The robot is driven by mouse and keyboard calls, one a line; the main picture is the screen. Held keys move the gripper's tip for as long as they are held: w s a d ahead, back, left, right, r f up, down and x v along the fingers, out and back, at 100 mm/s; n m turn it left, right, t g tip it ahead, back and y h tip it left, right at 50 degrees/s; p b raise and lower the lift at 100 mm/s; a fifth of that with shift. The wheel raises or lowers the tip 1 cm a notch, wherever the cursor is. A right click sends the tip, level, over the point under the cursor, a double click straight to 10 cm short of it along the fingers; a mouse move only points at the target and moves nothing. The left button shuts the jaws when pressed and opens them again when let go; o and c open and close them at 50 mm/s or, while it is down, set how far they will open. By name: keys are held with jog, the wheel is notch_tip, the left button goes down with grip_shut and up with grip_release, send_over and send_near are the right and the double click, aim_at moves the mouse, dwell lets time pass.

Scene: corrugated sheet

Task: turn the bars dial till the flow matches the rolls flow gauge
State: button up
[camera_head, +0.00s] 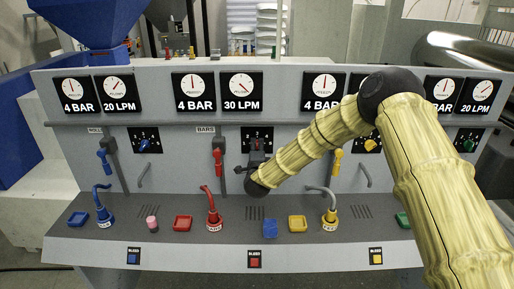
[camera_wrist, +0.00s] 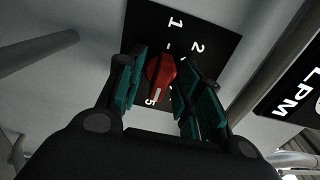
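The bars dial (camera_wrist: 160,77) is a red knob on a black plate with white numbers, 1, 2 and 5 readable in the wrist view. My gripper (camera_wrist: 166,90) has its two teal-padded fingers on either side of the knob. A gap shows between the knob and the right finger; whether the left finger touches it is unclear. The rolls flow gauge (camera_head: 119,91) is marked 20 LPM, the bars flow gauge (camera_head: 241,91) 30 LPM. Their needles are too small to read exactly.
The blue rolls dial (camera_head: 144,145) is at left. A red lever (camera_head: 218,157) stands just left of my gripper. Red (camera_head: 212,215) and blue (camera_head: 103,210) taps, a red tray (camera_head: 182,223) and a blue block (camera_head: 270,228) are on the ledge below.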

grip_shut()
jog(key=shift+f+n+b, duration=0.1)
jog(key=shift+n+b, duration=0.2)
jog(key=shift+b, duration=0.25)
jog(key=shift+f+n+b, duration=0.1)
jog(key=shift+n+b, duration=0.5)
jog(key=shift+b, duration=0.25)
jog(key=shift+n+b, duration=5.45)
jog(key=shift+n, duration=2.45)
